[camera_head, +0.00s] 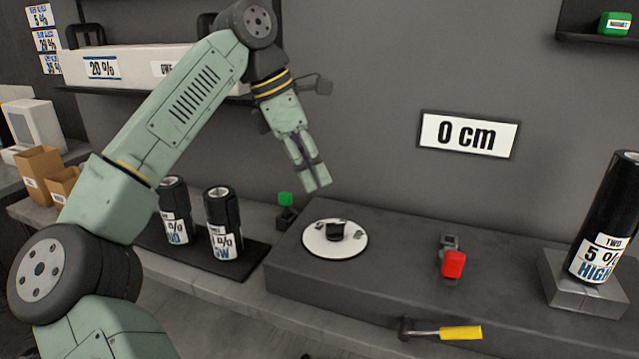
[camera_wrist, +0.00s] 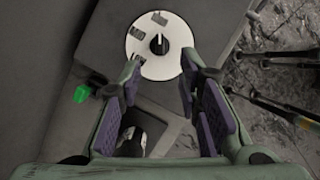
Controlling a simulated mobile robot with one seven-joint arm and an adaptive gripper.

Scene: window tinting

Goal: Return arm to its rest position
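My gripper (camera_head: 318,184) hangs from my raised green arm, above and a little left of a round white dial on the dark bench. It points down and to the right in the head view. In the wrist view my gripper (camera_wrist: 160,95) has its two purple-padded fingers spread apart, with nothing held between them. The white dial (camera_head: 318,244) has a black knob in its middle. The dial also shows in the wrist view (camera_wrist: 172,66), just beyond the fingertips, with partly readable lettering. My gripper is apart from the dial and the bench.
Two black rolls (camera_head: 222,225) stand on a dark mat left of the dial. A red-handled switch (camera_head: 453,264), a yellow-handled tool (camera_head: 460,333) and a tall roll on a metal block (camera_head: 588,285) are right. A "0 cm" sign (camera_head: 467,136) hangs on the wall.

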